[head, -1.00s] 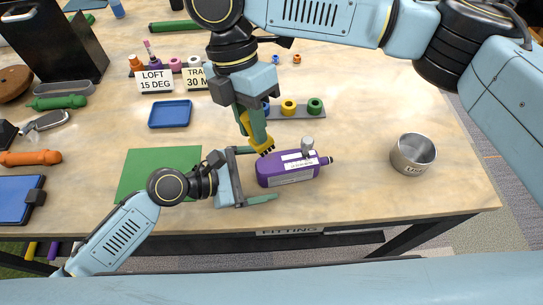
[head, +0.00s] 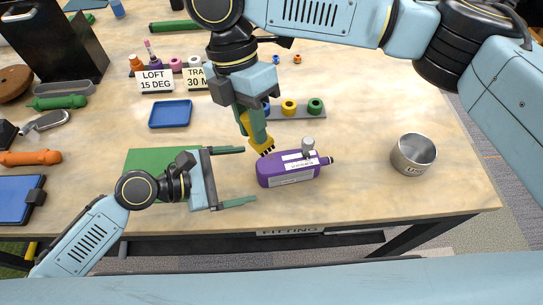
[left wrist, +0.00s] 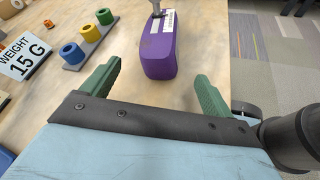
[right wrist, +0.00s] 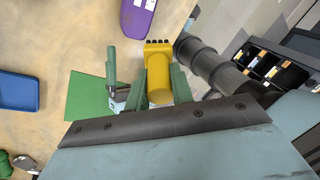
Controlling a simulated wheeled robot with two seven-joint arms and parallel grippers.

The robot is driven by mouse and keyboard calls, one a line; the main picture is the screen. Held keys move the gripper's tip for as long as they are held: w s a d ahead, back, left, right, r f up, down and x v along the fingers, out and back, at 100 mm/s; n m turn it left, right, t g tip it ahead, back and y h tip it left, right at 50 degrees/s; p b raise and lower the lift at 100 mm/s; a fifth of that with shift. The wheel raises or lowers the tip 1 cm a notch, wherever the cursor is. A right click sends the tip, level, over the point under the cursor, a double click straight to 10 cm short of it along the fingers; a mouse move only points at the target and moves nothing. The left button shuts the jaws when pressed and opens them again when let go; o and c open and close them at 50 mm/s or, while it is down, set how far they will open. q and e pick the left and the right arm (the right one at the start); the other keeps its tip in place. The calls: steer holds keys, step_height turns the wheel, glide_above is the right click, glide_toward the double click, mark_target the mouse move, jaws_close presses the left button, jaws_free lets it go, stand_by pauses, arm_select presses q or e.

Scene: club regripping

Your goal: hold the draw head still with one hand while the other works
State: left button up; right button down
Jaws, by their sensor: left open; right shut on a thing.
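The purple draw head (head: 285,177), with white labels and a grey neck, rests on the bench; it also shows in the left wrist view (left wrist: 160,58) and the right wrist view (right wrist: 137,18). My left gripper (head: 249,175) is open and empty, left of the head, its fingers pointing towards it; in the left wrist view the head lies beyond the fingertips (left wrist: 157,76). My right gripper (head: 252,122) is shut on a yellow tool (head: 262,146) with black teeth, which also shows in the right wrist view (right wrist: 158,75). The teeth are just off the head's left end; contact is unclear.
A metal cup (head: 413,155) stands at the right. A rack with blue, yellow and green rings (head: 289,107) is behind the head. A green mat (head: 140,163) and blue tray (head: 170,114) lie left. The bench between head and cup is clear.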

arm_select(q)
steer(key=shift+s+a+r, duration=0.1)
steer(key=shift+a, duration=0.15)
steer(key=shift+o, duration=0.4)
steer(key=shift+o, duration=1)
steer(key=shift+a, duration=0.1)
